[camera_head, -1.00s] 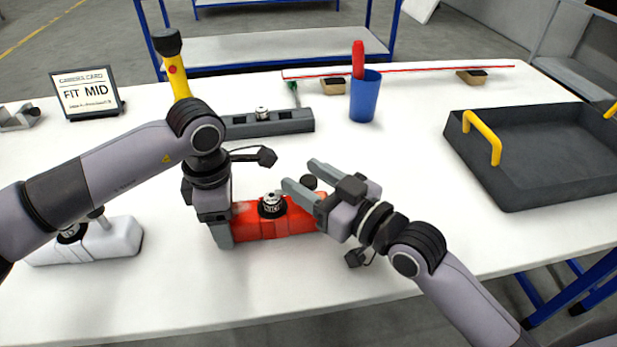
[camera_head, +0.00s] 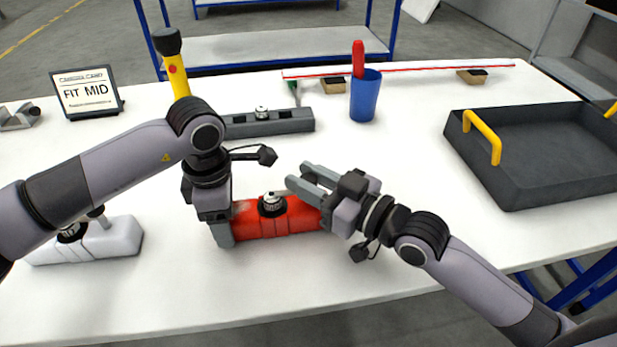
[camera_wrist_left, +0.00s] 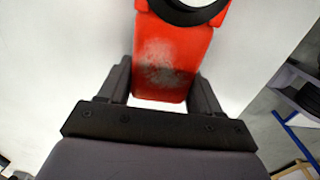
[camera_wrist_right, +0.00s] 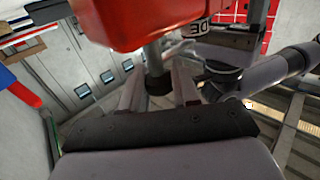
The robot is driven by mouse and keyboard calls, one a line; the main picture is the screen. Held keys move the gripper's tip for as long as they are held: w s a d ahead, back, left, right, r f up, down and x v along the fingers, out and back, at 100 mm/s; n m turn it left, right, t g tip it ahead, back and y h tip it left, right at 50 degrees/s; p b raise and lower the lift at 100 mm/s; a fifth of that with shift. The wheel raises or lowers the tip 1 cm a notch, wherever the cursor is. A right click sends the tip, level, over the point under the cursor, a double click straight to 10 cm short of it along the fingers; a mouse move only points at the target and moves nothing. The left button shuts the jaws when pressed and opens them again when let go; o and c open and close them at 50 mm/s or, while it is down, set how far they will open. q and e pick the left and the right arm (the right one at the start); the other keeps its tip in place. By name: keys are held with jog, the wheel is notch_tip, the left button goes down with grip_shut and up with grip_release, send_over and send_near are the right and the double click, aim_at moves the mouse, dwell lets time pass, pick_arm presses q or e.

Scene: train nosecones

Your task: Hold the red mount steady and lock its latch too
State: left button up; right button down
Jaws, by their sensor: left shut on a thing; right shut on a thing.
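The red mount (camera_head: 285,224) lies on the white table, with a dark ring and a silver cap (camera_head: 272,202) on top. My left gripper (camera_head: 222,232) is shut on its left end; the left wrist view shows the red body (camera_wrist_left: 165,62) between the fingers. My right gripper (camera_head: 303,177) is by the mount's right end, its fingers nearly level. In the right wrist view the red mount (camera_wrist_right: 150,18) is above the fingers, and the grey latch lever with its dark knob (camera_wrist_right: 158,84) is between them. The head view hides this knob behind my right gripper.
A white mount (camera_head: 110,240) lies at the left and a grey one (camera_head: 268,124) behind. A card (camera_head: 87,92), a blue cup (camera_head: 365,98) and a dark tray with yellow handles (camera_head: 485,180) stand around. The table front is clear.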

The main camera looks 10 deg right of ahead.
pick_arm(q)
jog(key=shift+f, duration=0.1)
pick_arm(e)
jog(key=shift+r, duration=0.25)
jog(key=c, duration=0.9)
grip_release()
jog(key=shift+c, duration=0.2)
jog(key=shift+o, duration=0.3)
jog(key=shift+f, duration=0.1)
jog(key=v, duration=1.2)
jog(key=shift+d, duration=0.15)
jog(key=shift+w, duration=0.1)
pick_arm(q)
jog(key=o, duration=1.2)
jog(key=shift+o, duration=0.2)
